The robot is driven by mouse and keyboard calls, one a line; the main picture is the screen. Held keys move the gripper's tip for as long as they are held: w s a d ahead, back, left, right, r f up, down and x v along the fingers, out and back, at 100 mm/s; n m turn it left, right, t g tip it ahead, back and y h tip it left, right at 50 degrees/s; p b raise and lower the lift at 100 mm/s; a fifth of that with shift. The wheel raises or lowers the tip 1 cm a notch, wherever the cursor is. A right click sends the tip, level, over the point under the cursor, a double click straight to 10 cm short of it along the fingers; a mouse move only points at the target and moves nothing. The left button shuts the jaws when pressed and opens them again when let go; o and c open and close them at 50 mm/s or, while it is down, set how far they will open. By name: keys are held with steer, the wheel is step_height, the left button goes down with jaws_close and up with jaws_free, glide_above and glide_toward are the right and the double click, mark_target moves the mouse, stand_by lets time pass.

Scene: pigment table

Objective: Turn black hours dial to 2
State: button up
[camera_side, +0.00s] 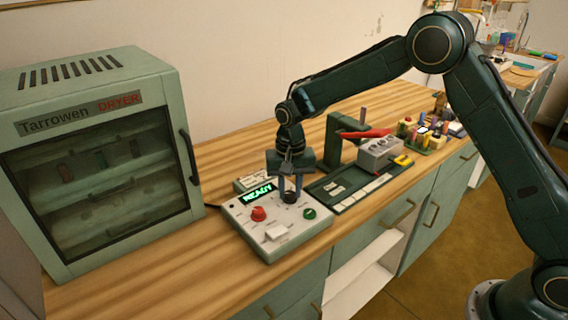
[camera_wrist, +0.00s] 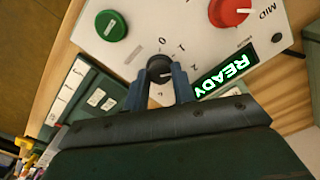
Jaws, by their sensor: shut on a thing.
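The black hours dial (camera_side: 290,198) sits on the top of a pale control box (camera_side: 270,243). In the wrist view the dial (camera_wrist: 159,67) has printed marks around it, among them a 0, a 1 and a 2. My gripper (camera_side: 290,187) points down over the box, and its two blue-grey fingers are shut on the dial's sides. The fingers also show in the wrist view (camera_wrist: 160,82). A small pale mark shows on the dial, but I cannot tell for sure which number it points at. The green display (camera_side: 258,193) reads READY.
A green dryer (camera_side: 100,160) stands at left. A green press stand (camera_side: 333,140) and a grey block (camera_side: 380,153) are to the right.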

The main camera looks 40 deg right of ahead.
mark_target(290, 193)
steer(key=shift+r+m, duration=0.1)
steer(key=shift+m, duration=1.1)
steer(key=o, duration=1)
step_height(290, 193, up, 14)
